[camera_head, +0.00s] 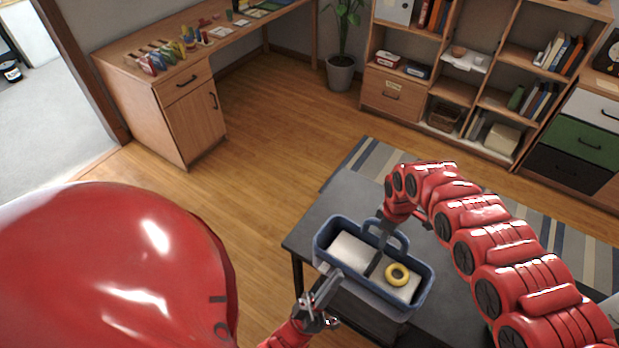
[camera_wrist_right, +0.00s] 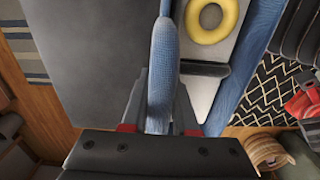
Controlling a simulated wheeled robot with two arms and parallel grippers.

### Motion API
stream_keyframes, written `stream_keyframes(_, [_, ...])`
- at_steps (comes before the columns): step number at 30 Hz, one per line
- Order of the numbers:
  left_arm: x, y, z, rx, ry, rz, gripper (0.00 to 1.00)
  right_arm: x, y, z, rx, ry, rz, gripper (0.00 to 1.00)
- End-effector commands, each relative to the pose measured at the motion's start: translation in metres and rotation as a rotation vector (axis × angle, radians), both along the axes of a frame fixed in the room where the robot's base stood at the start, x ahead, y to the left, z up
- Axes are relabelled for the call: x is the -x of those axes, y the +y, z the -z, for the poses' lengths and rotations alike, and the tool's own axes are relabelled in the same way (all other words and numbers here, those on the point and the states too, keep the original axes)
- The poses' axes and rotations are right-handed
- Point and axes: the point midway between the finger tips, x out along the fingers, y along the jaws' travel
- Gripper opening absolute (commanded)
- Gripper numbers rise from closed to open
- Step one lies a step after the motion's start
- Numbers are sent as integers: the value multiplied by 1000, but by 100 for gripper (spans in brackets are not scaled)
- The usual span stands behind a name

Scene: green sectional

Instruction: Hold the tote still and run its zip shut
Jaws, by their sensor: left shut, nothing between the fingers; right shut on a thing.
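The blue tote (camera_head: 425,290) stands open-topped on a dark grey table. Inside are pale surfaces on either side of a dark crosspiece, and a yellow ring (camera_head: 397,274) on the right part. My right gripper (camera_head: 384,230) is shut on the tote's blue handle (camera_head: 402,238) at the far long side; the handle (camera_wrist_right: 163,75) also shows between its fingers in the right wrist view. My left gripper (camera_head: 328,282) is shut and empty at the near left side of the tote; I cannot tell whether it touches the wall. I cannot make out a zip or its pull.
The table (camera_head: 320,215) has bare room left of and behind the tote. A striped rug (camera_head: 365,160) lies beyond it. A wooden desk (camera_head: 150,85) with small items stands at the back left. Shelves (camera_head: 455,90) and a potted plant (camera_head: 341,70) line the back wall.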

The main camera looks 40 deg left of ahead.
Motion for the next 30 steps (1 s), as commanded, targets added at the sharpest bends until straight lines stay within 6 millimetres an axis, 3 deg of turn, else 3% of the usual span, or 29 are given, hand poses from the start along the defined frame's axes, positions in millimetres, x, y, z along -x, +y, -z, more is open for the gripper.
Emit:
stream_keyframes(1, [10, 0, 35, 31, 123, 141, 0, 0, 0, -1, 0, -1, 0, 0])
stream_keyframes(6, [42, 39, 127, 161, 517, 521, 0, 0, 0, -1, -1, -1, 0, 0])
stream_keyframes(9, [55, 81, 161, 217, 733, 679, 0, 0, 0, -1, -1, -1, 0, 0])
stream_keyframes(11, [56, 110, 174, 245, 850, 746, 0, 0, 0, -1, -1, -1, 0, 0])
stream_keyframes(15, [45, 170, 180, 285, 1064, 847, 0, 0, 0, -1, -1, -1, 0, 0])
stream_keyframes(19, [26, 203, 170, 303, 1177, 896, 0, 0, 0, -1, -1, -1, 0, 0])
stream_keyframes(24, [13, 219, 161, 318, 1237, 920, 0, 0, 0, -1, -1, -1, 0, 0])
stream_keyframes(30, [4, 211, 161, 327, 1239, 925, 0, 0, 0, -1, -1, -1, 0, 0])
